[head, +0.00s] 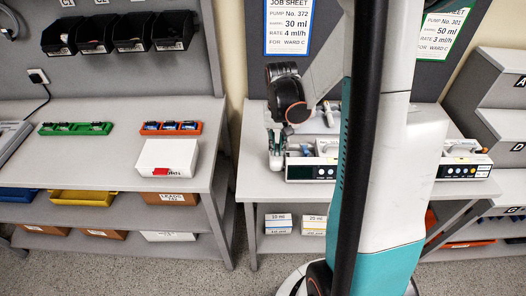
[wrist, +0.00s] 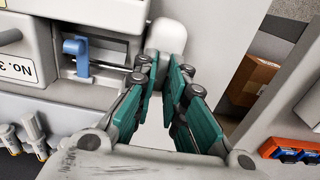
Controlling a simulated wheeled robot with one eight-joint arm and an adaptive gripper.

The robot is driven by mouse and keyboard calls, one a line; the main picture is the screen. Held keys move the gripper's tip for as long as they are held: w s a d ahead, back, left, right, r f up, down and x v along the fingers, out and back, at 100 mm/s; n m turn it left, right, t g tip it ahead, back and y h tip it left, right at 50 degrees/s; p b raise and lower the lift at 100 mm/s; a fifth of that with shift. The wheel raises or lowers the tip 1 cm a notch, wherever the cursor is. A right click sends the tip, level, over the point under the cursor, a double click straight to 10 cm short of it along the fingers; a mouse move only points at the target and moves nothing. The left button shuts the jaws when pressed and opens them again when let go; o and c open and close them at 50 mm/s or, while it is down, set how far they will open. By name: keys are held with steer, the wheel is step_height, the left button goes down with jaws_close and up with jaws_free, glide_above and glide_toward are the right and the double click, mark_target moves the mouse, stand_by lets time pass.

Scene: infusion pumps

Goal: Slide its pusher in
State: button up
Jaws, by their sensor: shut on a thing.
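The infusion pump (head: 312,171) with a dark display stands on the right-hand table in the head view. In the wrist view its grey-white body (wrist: 100,20) fills the upper left, with a label reading "No. 3" and then cut off. A blue clamp (wrist: 76,52) sits over its channel. A thin rod runs right from the channel to the white rounded pusher (wrist: 167,36). My gripper (wrist: 163,68) is at the pusher, its green-padded fingers on either side, shut on it. In the head view my gripper (head: 277,148) is at the pump's left end; the pusher is not clear there.
A second pump (head: 463,168) stands at right, partly behind my arm. Job sheets (head: 289,27) hang behind. The left table holds a green tray (head: 75,129), an orange tray (head: 171,128) and a white box (head: 166,157). A gap separates the tables.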

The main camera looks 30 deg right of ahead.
mark_target(277, 148)
steer(key=o, duration=0.6)
steer(key=shift+r, duration=0.1)
steer(key=shift+r+p, duration=2.45)
steer(key=shift+r, duration=1)
